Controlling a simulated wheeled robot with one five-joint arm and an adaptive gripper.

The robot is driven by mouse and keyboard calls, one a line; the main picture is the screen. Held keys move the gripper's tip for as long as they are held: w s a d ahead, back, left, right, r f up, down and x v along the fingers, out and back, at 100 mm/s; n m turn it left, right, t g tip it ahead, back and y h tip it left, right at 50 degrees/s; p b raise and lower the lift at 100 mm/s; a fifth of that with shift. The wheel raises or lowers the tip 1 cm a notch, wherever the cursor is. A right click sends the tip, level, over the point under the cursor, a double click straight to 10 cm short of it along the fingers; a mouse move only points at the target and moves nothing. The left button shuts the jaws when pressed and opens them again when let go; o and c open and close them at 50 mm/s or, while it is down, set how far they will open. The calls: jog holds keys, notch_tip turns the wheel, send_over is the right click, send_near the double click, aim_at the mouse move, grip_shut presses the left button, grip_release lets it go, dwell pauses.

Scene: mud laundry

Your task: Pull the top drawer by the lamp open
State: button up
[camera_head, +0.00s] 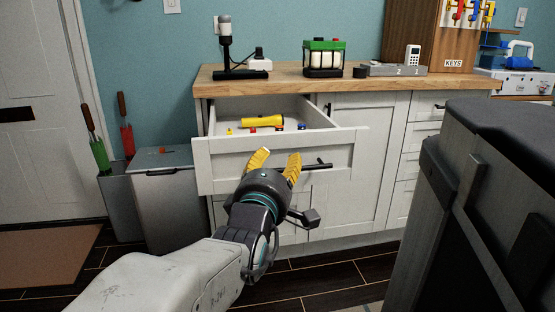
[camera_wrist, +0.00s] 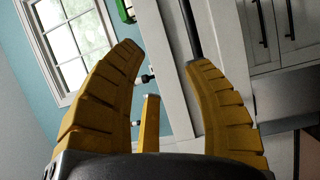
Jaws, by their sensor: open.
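The top drawer (camera_head: 222,163) at the left of the white cabinet is pulled out, its inside showing. A yellow flashlight (camera_head: 262,122) and several small coloured items lie in it. The dark bar handle (camera_head: 318,166) is on its front. My gripper (camera_head: 279,155) is in front of the drawer, its yellow fingers spread, with the handle just to their right. In the wrist view the spread fingers (camera_wrist: 163,58) show with the dark handle (camera_wrist: 190,30) near the right fingertip; contact cannot be told. The black lamp (camera_head: 226,48) stands on the counter above the drawer.
The wooden counter (camera_head: 290,87) carries a green-topped caddy (camera_head: 324,58) and a grey tray (camera_head: 392,70). A large dark box (camera_head: 490,200) blocks the right foreground. Grey bins (camera_head: 165,205) stand left of the cabinet. Some dark floor is clear below the drawer.

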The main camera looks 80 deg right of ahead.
jog(key=shift+a+f, duration=0.25)
jog(key=shift+a, duration=0.6)
dwell(0.4)
